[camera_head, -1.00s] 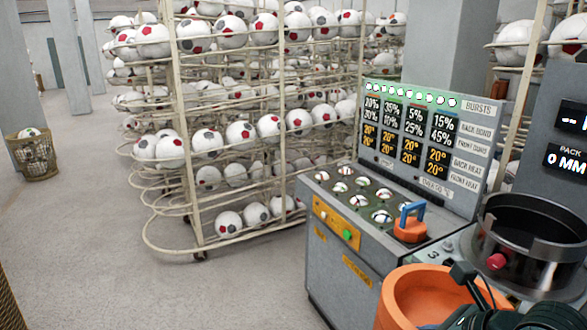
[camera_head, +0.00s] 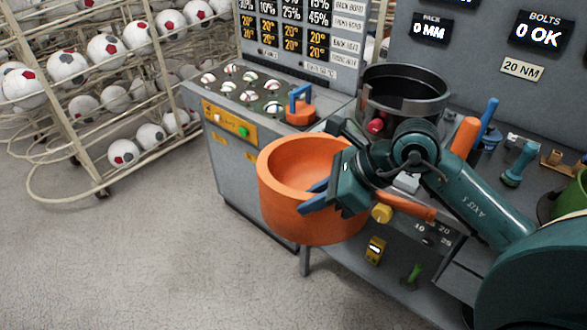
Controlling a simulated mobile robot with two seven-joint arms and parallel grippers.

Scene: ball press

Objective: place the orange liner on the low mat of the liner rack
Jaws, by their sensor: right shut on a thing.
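The orange liner (camera_head: 283,206) is a thick-walled open bowl in the middle of the head view. It is held up in the air in front of the grey machine bench, with its opening facing up. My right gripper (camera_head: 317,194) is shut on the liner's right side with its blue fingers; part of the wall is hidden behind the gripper. My left gripper is not in view. I cannot make out the liner rack or its low mat.
A dark round metal pot (camera_head: 402,98) stands on the bench behind my gripper. A blue-handled orange block (camera_head: 300,113) sits on the control cabinet (camera_head: 225,150). Ball racks (camera_head: 85,140) stand at the left. The floor (camera_head: 150,265) at the lower left is clear.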

